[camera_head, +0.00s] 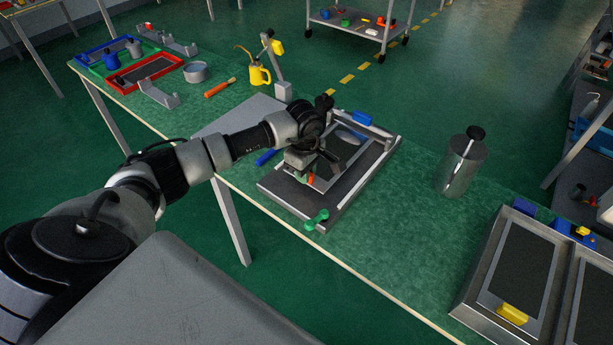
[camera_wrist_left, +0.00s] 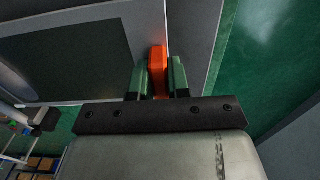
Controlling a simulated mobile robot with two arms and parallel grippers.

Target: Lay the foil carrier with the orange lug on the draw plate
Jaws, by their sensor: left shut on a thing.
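My left gripper (camera_head: 308,178) is shut on the orange lug (camera_wrist_left: 157,62) of the foil carrier; its green fingers sit on either side of the lug in the left wrist view. The carrier, a thin grey frame with a dark panel (camera_wrist_left: 75,62), is over the draw plate (camera_head: 283,193), a dark grey flat plate on the bench. The gripper and wrist hide part of the carrier in the head view. I cannot tell whether the carrier touches the plate or is slightly above it. My right gripper is not in view.
A green knob (camera_head: 317,219) stands at the plate's near corner, and a blue block (camera_head: 362,118) at its far side. A metal canister (camera_head: 461,165) stands to the right. A rack (camera_head: 468,305) holds more carriers, one with a yellow lug (camera_head: 512,313). Green bench is clear between.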

